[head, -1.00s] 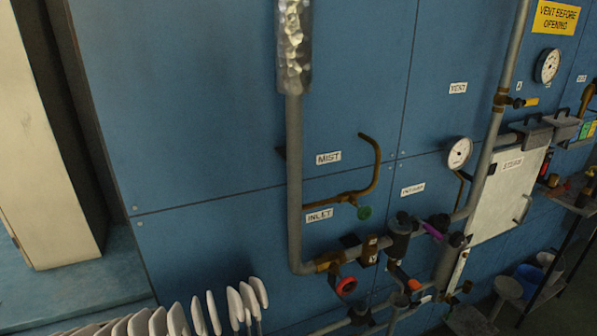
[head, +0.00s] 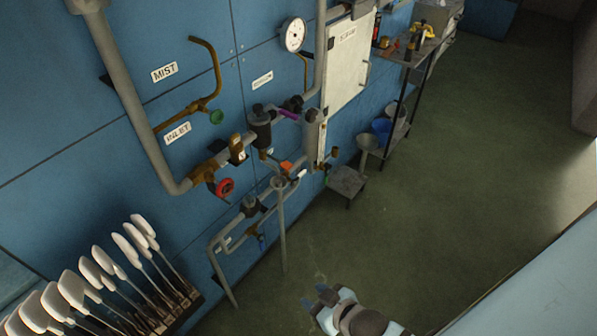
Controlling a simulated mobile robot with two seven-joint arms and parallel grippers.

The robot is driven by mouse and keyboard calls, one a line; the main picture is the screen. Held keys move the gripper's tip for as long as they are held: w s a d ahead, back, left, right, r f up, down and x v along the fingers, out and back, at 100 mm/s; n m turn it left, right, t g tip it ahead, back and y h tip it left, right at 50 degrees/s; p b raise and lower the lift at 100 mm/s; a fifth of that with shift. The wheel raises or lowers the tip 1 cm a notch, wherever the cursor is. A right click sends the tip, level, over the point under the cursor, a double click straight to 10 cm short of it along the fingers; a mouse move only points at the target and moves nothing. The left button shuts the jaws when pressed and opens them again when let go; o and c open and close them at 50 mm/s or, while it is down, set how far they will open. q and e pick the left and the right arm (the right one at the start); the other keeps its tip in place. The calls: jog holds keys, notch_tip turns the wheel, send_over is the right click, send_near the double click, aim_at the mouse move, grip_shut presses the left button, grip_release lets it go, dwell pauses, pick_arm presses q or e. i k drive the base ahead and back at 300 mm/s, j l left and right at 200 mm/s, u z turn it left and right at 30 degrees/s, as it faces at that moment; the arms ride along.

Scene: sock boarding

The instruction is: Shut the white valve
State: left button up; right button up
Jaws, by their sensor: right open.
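A small white handle (head: 300,175), which looks like the white valve, sits on the low grey pipework on the blue wall, just right of an orange lever (head: 286,166). It is small, and I cannot tell its setting. My right gripper (head: 317,297) is open and empty at the bottom of the head view. It is well below the white handle in the picture and apart from the pipes. My left gripper is not in view.
Nearby are a red handwheel (head: 225,187), a purple lever (head: 288,115), a green knob (head: 216,117) and a blue handle (head: 261,243). A rack of white sock forms (head: 98,268) stands lower left. A low stool (head: 347,182) stands right of the pipes. The green floor (head: 440,190) is largely clear.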

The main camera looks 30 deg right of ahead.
aim_at(293, 182)
jog(key=l+z, duration=0.1)
jog(key=l, duration=0.9)
jog(key=i+l+z, duration=0.15)
jog(key=i+l, duration=0.55)
jog(key=i, duration=0.15)
jog(key=i+j+u, duration=0.1)
jog(key=i+u, duration=0.25)
